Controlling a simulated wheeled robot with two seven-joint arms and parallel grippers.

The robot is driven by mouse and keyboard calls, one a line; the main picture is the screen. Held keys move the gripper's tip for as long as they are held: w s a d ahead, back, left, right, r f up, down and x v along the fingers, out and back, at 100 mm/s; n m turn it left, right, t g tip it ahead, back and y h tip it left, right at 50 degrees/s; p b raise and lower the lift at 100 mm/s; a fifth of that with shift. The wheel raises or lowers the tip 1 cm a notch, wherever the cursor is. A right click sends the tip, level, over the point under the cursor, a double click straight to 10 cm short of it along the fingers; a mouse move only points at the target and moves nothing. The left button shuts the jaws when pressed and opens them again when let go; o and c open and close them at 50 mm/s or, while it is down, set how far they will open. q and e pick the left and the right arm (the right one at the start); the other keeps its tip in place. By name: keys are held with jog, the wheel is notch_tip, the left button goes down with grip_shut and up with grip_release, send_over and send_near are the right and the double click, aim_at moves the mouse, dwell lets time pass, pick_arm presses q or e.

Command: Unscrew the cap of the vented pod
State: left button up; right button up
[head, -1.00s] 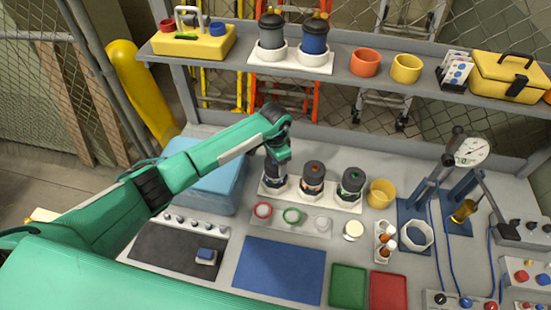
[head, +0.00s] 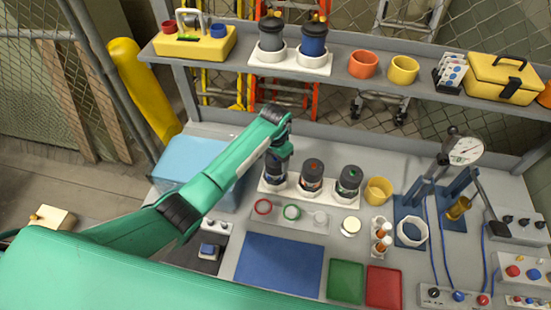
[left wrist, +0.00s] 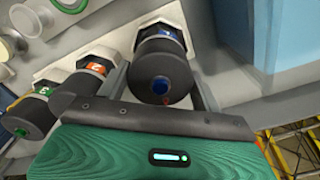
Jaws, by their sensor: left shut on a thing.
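Three dark pods with black caps stand upright in a white rack (head: 330,197): the left pod (head: 276,181), the middle pod (head: 312,176) with an orange mark, and the right pod (head: 348,181) with a green mark. In the left wrist view the left pod's black cap (left wrist: 160,66) has a blue button on top. My left gripper (left wrist: 163,82) is shut on this cap, a finger on each side. In the head view the left gripper (head: 278,162) hides part of that pod. I cannot tell which pod is vented. My right gripper is not in view.
A blue mat (head: 280,262) lies clear in front. A yellow cup (head: 378,190) stands right of the rack, a pale blue box (head: 190,165) left. A shelf (head: 350,85) runs behind.

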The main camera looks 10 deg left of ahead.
pick_arm(q)
jog(key=shift+n, duration=0.3)
jog(key=o, duration=1)
jog(key=shift+s, duration=0.1)
